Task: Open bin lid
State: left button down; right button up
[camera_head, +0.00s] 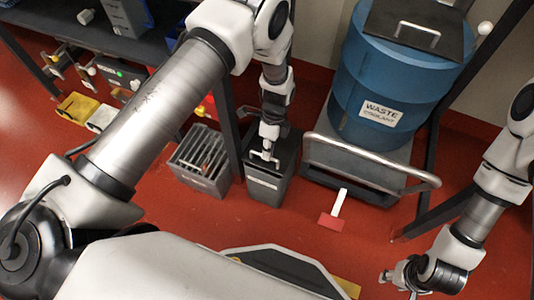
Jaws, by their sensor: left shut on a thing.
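A grey bin (266,190) with a white label on its front stands on the red floor at the picture's middle. Its dark lid (289,150) lies over the top, and a pale bar handle (265,158) shows on the lid. My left gripper (267,146) reaches down from above and is shut on the lid handle. The gripper hides part of the lid, so I cannot tell whether the lid is raised at all. My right gripper (396,277) is low at the right, away from the bin; its fingers are too small to read.
A grey slotted crate (203,160) stands just left of the bin. A blue waste coolant drum (390,85) sits on a cart (345,165) at the right. A red-and-white tool (333,217) lies on the floor. A dark shelf post (226,130) rises close beside the bin.

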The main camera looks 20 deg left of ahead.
pick_arm(q)
jog(key=w+r+g+p, duration=0.1)
jog(key=w+r+p, duration=0.1)
jog(key=w+r, duration=0.4)
jog(key=shift+r, duration=0.65)
jog(key=shift+w+d, duration=0.1)
